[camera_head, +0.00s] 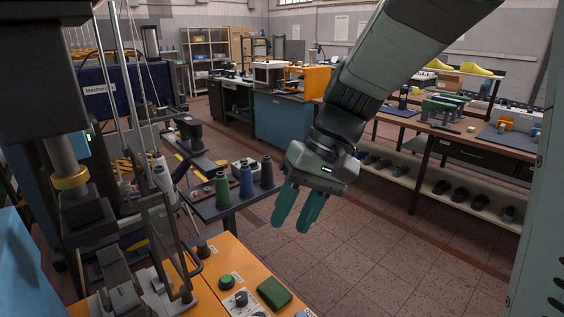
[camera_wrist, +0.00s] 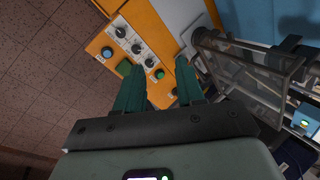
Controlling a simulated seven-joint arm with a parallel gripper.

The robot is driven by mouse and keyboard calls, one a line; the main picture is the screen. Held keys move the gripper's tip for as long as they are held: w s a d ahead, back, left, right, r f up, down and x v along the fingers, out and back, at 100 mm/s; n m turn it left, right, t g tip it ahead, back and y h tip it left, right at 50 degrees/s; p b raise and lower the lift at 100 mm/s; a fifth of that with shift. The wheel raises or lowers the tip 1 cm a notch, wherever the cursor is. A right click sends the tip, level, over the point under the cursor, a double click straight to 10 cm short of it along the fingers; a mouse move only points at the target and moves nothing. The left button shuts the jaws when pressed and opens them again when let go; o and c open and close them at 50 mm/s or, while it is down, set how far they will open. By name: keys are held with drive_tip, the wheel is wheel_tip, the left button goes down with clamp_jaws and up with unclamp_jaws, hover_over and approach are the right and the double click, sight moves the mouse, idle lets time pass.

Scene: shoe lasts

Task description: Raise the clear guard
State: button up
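The clear guard (camera_head: 165,240) is a see-through panel in a dark frame, standing upright at the front of the machine at the lower left of the head view. A dark curved handle (camera_head: 199,250) is at its right side. In the wrist view the guard (camera_wrist: 250,72) is on the right, beyond my right finger. My gripper (camera_head: 293,224) is in the air to the right of the guard and apart from it. Its green fingers are spread with nothing between them; the wrist view shows the same fingertips (camera_wrist: 156,64) over the orange panel.
The orange control panel (camera_head: 232,260) carries a green button (camera_head: 227,282), dials and a dark green pad (camera_head: 274,293). Thread spools (camera_head: 246,180) stand on a small shelf behind it. Dark machine parts (camera_head: 85,215) are left of the guard. Floor right of the panel is clear.

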drive_tip(key=w+a+f+n+g+y, duration=0.1)
drive_tip(key=w+a+f+g+y, duration=0.5)
drive_tip(key=a+f, duration=0.4)
drive_tip(key=m+t+y, duration=0.1)
drive_tip(key=y, duration=0.7)
approach(192, 253)
drive_tip(key=x, duration=1)
drive_tip(key=shift+f, duration=0.3)
drive_tip(key=shift+c, duration=0.3)
clamp_jaws()
